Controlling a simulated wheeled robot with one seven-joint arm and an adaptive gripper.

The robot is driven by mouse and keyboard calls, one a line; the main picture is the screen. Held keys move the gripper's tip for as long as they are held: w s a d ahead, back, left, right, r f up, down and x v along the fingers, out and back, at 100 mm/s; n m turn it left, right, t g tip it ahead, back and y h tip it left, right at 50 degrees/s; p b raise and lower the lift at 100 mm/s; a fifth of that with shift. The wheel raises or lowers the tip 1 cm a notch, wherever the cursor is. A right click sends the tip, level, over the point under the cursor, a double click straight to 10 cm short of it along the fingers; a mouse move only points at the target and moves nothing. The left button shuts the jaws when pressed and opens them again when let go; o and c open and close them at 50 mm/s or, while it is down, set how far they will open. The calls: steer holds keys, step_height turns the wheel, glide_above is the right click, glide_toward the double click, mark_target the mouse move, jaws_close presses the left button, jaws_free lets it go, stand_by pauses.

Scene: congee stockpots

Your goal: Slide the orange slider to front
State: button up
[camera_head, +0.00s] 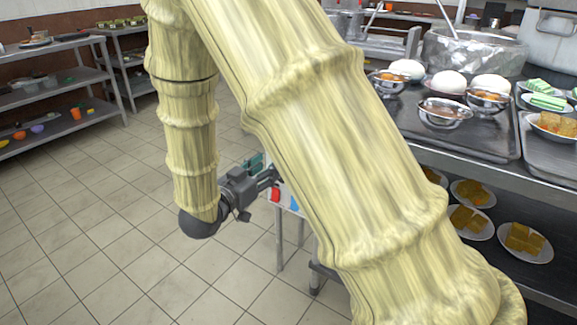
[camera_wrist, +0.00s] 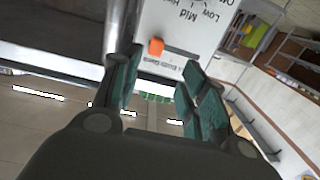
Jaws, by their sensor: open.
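The orange slider (camera_wrist: 156,46) is a small block on a white panel (camera_wrist: 178,22) in the wrist view. The panel bears the words "Low", "Mid" and other partly cut-off labels. My gripper (camera_wrist: 162,60) is open, its two teal fingers spread. The slider appears between the fingertips, nearer the left one. I cannot tell whether a finger touches it. In the head view my gripper (camera_head: 266,172) is beside a white box (camera_head: 284,201) with red and blue parts, partly hidden behind my arm. The orange slider cannot be made out there.
A steel counter (camera_head: 440,150) at right holds bowls and trays, with plates of food (camera_head: 524,242) on the shelf below. Steel shelves (camera_head: 62,88) stand at the far left. Tiled floor (camera_head: 90,220) is open at left.

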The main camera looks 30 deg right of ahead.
steer(key=b+x, duration=0.4)
steer(key=x, duration=0.6)
steer(key=shift+d+r+m, duration=0.25)
steer(key=shift+d+m, duration=0.15)
steer(key=shift+d, duration=0.05)
steer(key=shift+s, duration=0.15)
jaws_close()
